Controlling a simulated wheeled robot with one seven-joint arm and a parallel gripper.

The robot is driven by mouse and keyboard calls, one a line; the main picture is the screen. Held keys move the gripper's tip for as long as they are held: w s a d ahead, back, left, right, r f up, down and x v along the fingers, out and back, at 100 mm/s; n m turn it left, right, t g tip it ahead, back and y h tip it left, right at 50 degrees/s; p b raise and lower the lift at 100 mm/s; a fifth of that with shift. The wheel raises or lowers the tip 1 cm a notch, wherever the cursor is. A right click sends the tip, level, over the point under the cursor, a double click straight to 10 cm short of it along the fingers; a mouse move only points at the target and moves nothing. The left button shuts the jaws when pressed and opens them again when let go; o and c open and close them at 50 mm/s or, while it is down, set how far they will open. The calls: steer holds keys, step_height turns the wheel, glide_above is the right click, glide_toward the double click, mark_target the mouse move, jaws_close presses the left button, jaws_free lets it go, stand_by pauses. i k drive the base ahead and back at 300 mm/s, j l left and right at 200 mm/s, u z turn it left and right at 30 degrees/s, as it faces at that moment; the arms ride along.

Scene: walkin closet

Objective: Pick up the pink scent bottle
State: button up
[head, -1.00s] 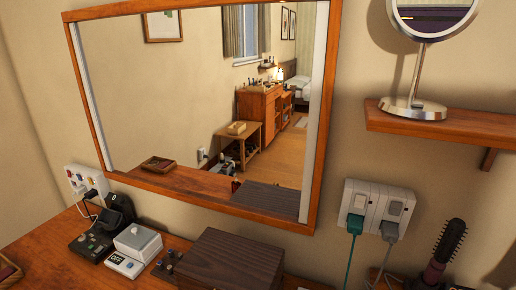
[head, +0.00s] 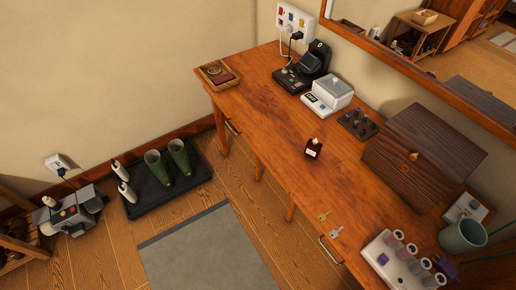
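No clearly pink scent bottle shows in the head view. A small dark reddish-brown bottle (head: 313,149) with a pale cap and a light label stands upright on the wooden dresser top (head: 285,125), near its front edge. A white rack (head: 392,262) at the lower right holds several clear cylinders with pinkish parts; I cannot tell what they are. My gripper is not in view.
A dark wooden box (head: 422,160), a small dark tray (head: 358,124), a white device (head: 327,95) and a grey-green cup (head: 462,236) stand on the dresser. Two keys (head: 330,224) lie near the front edge. A grey mat (head: 207,250) and a boot tray (head: 160,185) lie on the floor.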

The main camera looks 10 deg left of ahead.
mark_target(312, 150)
steer(key=u, duration=0.15)
steer(key=i+j+u, duration=0.45)
steer(key=i+j, duration=0.5)
steer(key=i, duration=0.05)
